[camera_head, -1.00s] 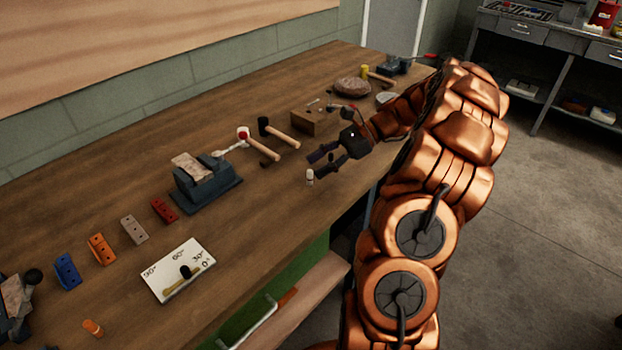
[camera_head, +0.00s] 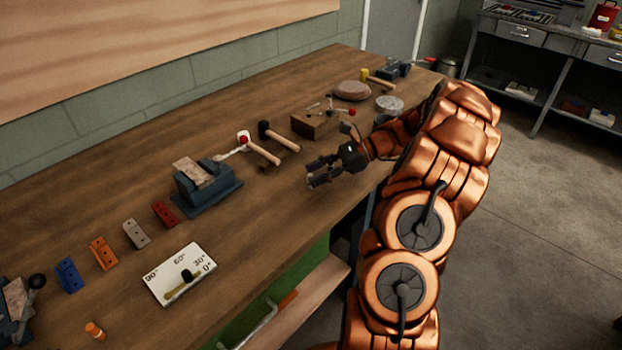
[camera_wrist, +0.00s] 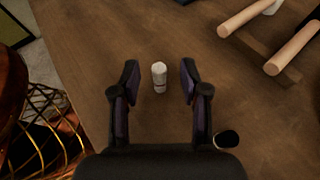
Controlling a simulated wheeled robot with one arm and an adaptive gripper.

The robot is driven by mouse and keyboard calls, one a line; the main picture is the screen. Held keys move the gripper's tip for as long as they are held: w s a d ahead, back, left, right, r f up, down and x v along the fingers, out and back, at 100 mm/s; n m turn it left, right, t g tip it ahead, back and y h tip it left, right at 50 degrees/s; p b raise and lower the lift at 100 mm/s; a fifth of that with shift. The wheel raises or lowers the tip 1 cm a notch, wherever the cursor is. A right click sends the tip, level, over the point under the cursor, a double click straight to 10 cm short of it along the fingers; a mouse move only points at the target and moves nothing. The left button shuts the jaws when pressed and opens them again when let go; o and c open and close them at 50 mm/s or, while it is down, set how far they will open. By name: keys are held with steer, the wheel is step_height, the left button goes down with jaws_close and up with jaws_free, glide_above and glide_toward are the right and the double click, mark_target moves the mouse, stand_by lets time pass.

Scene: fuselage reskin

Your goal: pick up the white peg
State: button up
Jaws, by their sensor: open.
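The white peg (camera_wrist: 159,77) stands on the wooden bench top in the wrist view, with a darker band near its lower part. My gripper (camera_wrist: 160,82) is open, with one finger on each side of the peg and a gap to both. The peg appears apart from the fingers. In the head view my gripper (camera_head: 318,177) is low over the bench near its front edge, and its fingers hide the peg there.
Two wooden-handled mallets (camera_head: 262,152) (camera_head: 281,137) lie left of and behind my gripper. A wooden block (camera_head: 312,124) with small tools stands behind it. A grey vise-like fixture (camera_head: 207,190) stands to the left.

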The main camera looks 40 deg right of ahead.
steer(key=shift+x, duration=1.1)
steer(key=shift+c, duration=0.2)
jaws_close()
